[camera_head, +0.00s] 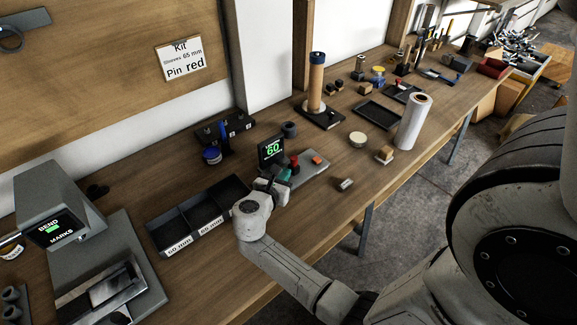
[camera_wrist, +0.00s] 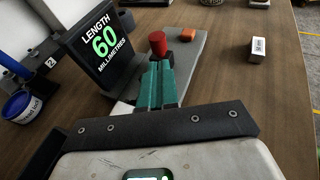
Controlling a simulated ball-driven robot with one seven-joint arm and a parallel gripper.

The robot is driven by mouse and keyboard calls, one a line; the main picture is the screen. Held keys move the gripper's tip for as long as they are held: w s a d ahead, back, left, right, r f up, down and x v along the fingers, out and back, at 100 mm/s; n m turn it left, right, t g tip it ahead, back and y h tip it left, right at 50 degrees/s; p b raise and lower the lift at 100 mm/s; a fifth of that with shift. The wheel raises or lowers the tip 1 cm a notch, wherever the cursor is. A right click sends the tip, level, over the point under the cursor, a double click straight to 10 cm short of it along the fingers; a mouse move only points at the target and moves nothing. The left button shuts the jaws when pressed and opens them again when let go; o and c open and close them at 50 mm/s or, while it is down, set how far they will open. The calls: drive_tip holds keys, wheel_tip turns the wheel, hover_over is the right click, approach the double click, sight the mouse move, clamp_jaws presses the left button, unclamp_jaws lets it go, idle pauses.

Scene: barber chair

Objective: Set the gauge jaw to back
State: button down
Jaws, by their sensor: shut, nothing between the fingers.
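The length gauge has a grey base plate (camera_head: 311,171) and a dark display (camera_head: 271,151) reading 60. In the wrist view the display (camera_wrist: 102,43) reads "LENGTH 60 MILLIMETRES". A red knob (camera_wrist: 157,43) stands on the gauge beside the display; it also shows in the head view (camera_head: 295,161). An orange block (camera_wrist: 185,39) sits farther along the plate. My gripper (camera_wrist: 155,68) has teal fingers, shut together with nothing between them. Their tips are just in front of the red knob; whether they touch it I cannot tell. The fingers hide part of the gauge behind them.
A black divided tray (camera_head: 200,213) with 60 mm and 65 mm labels lies left of my gripper. A small metal block (camera_head: 345,184) lies right of the gauge. A blue-lidded pot (camera_head: 211,156) stands behind. A white roll (camera_head: 413,121) stands farther right.

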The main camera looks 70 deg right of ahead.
sight(293, 162)
drive_tip(key=shift+s+d, duration=0.15)
drive_tip(key=shift+d, duration=1.6)
drive_tip(key=shift+s+d+r+p, duration=0.1)
drive_tip(key=shift+s+d+p, duration=0.25)
drive_tip(key=shift+d, duration=0.35)
drive_tip(key=shift+s+d+p, duration=0.2)
drive_tip(key=shift+s+d, duration=0.25)
drive_tip(key=shift+d, duration=0.2)
